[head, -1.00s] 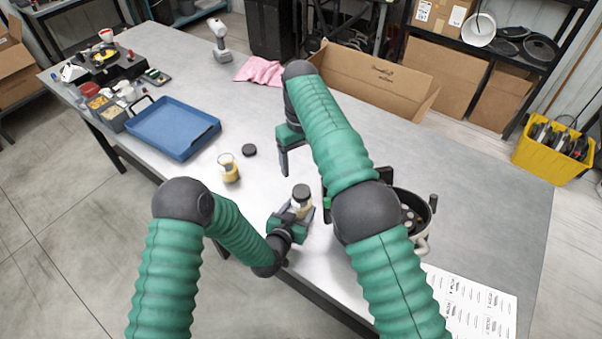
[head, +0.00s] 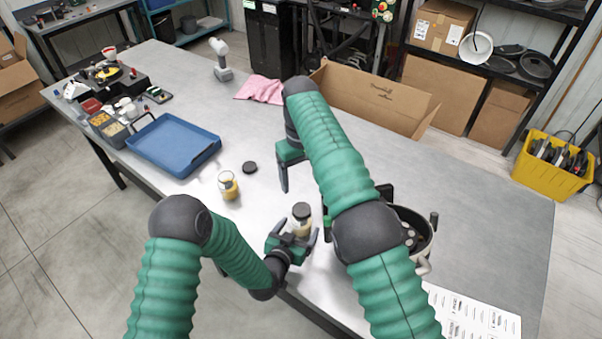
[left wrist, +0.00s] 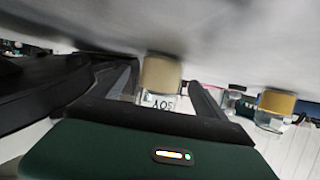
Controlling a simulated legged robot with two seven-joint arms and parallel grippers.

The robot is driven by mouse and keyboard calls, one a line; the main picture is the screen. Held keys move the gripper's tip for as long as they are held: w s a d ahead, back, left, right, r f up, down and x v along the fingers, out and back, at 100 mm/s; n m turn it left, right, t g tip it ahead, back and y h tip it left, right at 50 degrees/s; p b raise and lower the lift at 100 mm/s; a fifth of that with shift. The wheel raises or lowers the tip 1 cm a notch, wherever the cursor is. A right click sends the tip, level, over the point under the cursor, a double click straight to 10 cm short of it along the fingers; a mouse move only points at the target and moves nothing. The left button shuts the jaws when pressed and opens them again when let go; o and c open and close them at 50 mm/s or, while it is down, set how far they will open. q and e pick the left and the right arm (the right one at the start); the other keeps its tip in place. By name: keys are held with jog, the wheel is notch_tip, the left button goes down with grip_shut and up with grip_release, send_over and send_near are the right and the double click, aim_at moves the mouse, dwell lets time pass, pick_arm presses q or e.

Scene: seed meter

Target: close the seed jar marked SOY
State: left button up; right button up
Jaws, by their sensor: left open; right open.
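The jar marked SOY (head: 302,228) stands upright on the table with a dark lid (head: 302,209) on its top. The left wrist view shows this jar upside down (left wrist: 158,82), with tan contents and its label; its lid is hidden there. I cannot tell whether the lid is fully tight. My left gripper (head: 294,236) is open, low at the jar, with a finger on either side. My right gripper (head: 284,172) is open and empty above the table, behind the jar; my right arm partly hides it.
A second jar with yellow contents (head: 228,187) stands to the left, near a loose black lid (head: 249,168). A blue tray (head: 174,145) lies farther left. The right tabletop is mostly clear.

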pick_arm(q)
jog(key=b+v, duration=0.1)
jog(key=v, duration=1.1)
jog(key=shift+s+a+b, duration=0.15)
jog(key=shift+a+b, duration=0.05)
jog(key=shift+b, duration=0.1)
jog(key=p+v, duration=0.3)
jog(key=p, duration=0.1)
jog(key=shift+s+a+r, duration=0.1)
jog(key=shift+s, duration=0.1)
